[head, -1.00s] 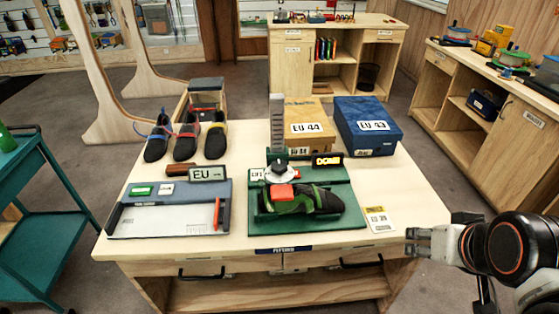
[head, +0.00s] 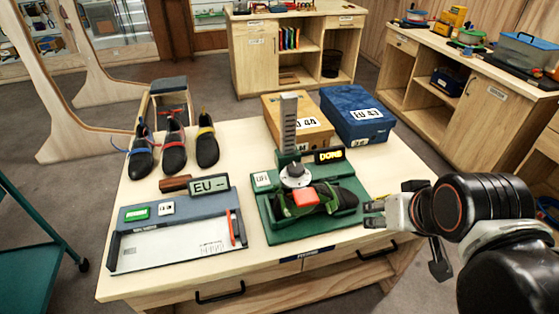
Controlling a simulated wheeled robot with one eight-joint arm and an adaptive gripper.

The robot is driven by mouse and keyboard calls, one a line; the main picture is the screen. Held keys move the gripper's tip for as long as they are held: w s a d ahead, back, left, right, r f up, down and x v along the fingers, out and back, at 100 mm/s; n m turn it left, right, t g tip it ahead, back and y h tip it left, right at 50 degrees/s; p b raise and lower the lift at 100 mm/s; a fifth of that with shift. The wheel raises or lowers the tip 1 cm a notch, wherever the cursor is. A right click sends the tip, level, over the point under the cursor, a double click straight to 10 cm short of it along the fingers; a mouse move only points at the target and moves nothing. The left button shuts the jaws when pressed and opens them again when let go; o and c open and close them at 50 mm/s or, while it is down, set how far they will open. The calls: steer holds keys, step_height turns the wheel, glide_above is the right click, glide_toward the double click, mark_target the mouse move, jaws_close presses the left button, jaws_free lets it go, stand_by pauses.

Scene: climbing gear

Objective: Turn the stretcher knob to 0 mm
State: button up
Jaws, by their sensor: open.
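The stretcher (head: 318,223) is a green device near the right front of the table. A green and black shoe (head: 334,198) lies on it, with a red block (head: 305,198) at its left part. The stretcher knob (head: 294,172) is a grey knob on a pale round dial behind the red block. A grey graduated post stands behind it, and a black display with yellow letters (head: 329,155) reads "DONE" or similar. The dial marks are too small to read. My gripper (head: 374,214) is open and empty, just right of the shoe, apart from the knob.
A shoe-size board marked EU (head: 180,250) lies to the left of the stretcher. Three shoes (head: 174,145) stand behind it. An orange EU 44 box (head: 300,125) and a blue EU 43 box (head: 360,115) stand at the back. Bare tabletop shows between the shoes and boxes.

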step_height(320, 180, up, 6)
steer(key=r+m+g+p, duration=0.1)
steer(key=m+g+p, duration=0.75)
steer(key=p, duration=0.65)
glide_above(296, 168)
steer(key=m+t, duration=0.2)
steer(key=shift+g, duration=0.25)
step_height(296, 168, down, 14)
steer(key=shift+w+r+b, duration=0.1)
steer(key=shift+r+b, duration=0.15)
steer(key=shift+b, duration=0.95)
steer(key=c, duration=0.8)
